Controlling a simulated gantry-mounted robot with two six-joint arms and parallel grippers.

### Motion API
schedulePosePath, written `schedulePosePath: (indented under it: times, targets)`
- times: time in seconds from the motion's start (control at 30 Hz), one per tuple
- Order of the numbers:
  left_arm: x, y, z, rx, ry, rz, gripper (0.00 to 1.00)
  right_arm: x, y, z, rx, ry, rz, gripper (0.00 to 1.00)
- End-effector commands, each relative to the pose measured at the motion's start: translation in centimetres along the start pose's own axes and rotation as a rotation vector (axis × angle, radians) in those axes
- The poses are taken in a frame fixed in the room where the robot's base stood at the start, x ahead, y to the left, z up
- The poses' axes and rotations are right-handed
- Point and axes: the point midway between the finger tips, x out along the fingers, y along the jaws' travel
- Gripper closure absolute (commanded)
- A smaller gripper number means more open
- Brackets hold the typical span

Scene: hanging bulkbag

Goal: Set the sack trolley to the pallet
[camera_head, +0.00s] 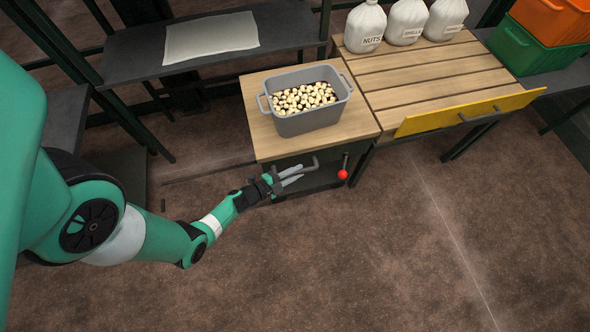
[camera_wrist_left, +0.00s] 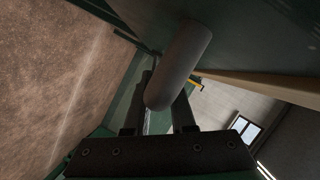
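A cabinet-like unit with a pale wooden top (camera_head: 262,128) stands in the middle of the head view. A dark bar handle (camera_head: 312,163) and a lever with a red knob (camera_head: 342,174) are on its front. A slatted wooden top (camera_head: 425,75) bearing white sacks (camera_head: 408,22) adjoins it at the right. I cannot tell which of these is the trolley or the pallet. My left gripper (camera_head: 292,176) is at the bar handle, fingers apart. In the left wrist view a thick dark bar (camera_wrist_left: 180,65) crosses in front of the parted fingers; contact is unclear. My right gripper is out of view.
A grey crate (camera_head: 310,119) of pale nuts sits on the wooden top. A yellow board (camera_head: 465,113) runs along the slatted top's front. Green (camera_head: 520,50) and orange (camera_head: 555,20) crates stand at the right. A dark shelf (camera_head: 215,62) is at the left. The front floor is clear.

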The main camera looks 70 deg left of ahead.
Motion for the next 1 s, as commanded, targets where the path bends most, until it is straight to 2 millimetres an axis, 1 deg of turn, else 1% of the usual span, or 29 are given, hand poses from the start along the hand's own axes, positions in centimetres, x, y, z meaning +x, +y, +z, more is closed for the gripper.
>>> schedulePosePath:
  times: [0.03, 0.13, 0.17, 0.43, 0.53, 0.67, 0.8, 1.0]
  targets:
    - [0.0, 0.2, 0.1, 0.001, -0.002, 0.004, 0.69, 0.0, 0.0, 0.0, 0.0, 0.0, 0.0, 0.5]
    - [0.0, 0.1, 0.1, 0.001, -0.002, 0.003, 0.51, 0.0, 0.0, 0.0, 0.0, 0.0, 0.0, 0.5]
    - [0.0, 0.1, 0.1, 0.0, -0.001, 0.002, 0.48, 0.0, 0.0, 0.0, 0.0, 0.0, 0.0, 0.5]
    - [-0.1, 0.0, 0.0, 0.0, -0.001, 0.001, 0.48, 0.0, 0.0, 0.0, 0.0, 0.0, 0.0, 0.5]
    - [-0.7, -0.2, 0.0, -0.001, -0.002, 0.0, 0.48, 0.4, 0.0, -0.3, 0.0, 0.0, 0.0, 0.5]
    - [-2.9, -0.4, -0.1, -0.003, -0.007, -0.001, 0.48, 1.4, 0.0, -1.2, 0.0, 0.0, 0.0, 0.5]
    - [-6.2, -0.5, -0.1, -0.006, -0.011, -0.002, 0.48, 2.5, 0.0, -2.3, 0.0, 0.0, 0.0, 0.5]
    - [-9.5, -0.3, 0.1, -0.003, -0.009, -0.004, 0.48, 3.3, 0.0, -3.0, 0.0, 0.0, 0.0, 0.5]
